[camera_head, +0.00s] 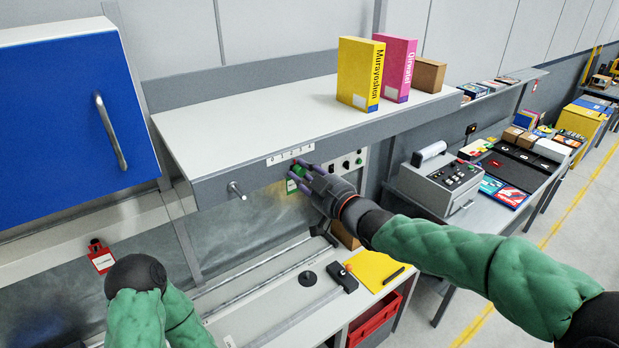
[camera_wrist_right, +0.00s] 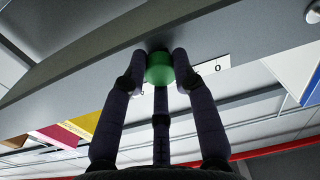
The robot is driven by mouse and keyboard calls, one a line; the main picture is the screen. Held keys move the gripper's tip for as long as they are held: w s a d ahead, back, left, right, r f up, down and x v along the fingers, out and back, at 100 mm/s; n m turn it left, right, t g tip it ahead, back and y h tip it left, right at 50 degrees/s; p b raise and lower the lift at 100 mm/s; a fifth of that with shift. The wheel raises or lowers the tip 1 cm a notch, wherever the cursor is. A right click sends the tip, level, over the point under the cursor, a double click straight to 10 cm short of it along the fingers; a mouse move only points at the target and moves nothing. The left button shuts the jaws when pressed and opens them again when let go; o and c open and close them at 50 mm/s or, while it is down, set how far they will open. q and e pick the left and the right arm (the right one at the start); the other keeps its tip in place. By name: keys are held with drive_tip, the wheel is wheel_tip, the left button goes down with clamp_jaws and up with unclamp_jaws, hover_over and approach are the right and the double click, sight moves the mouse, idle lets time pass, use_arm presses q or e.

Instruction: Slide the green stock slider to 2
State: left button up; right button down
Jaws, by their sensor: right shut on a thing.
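The green stock slider (camera_head: 295,172) is on the front edge of the shelf (camera_head: 225,178), just under a white scale strip (camera_head: 290,155) with digits starting at 0 on the left. My right gripper (camera_head: 302,177) reaches it from the right and partly hides it. In the wrist view the green slider (camera_wrist_right: 160,68) sits between the fingertips of my right gripper (camera_wrist_right: 161,62), which are shut on it. The strip's 0 (camera_wrist_right: 217,68) shows to the right there; the slider and fingers cover nearby digits, so its exact mark cannot be told. My left gripper is not in view.
Yellow (camera_head: 358,75) and pink (camera_head: 395,68) boxes and a brown carton (camera_head: 429,75) stand on the shelf. A metal peg (camera_head: 237,190) sticks out left of the slider. A panel with knobs (camera_head: 347,165) is behind my right gripper. A blue cabinet (camera_head: 70,120) is at left.

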drive_tip(key=shift+s+a, duration=0.25)
drive_tip(key=shift+a, duration=0.1)
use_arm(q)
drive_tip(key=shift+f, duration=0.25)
use_arm(e)
drive_tip(key=shift+d, duration=0.1)
drive_tip(key=c, duration=1)
unclamp_jaws()
drive_tip(key=shift+o, duration=0.2)
drive_tip(key=v, duration=1.2)
drive_tip(key=shift+w, duration=0.1)
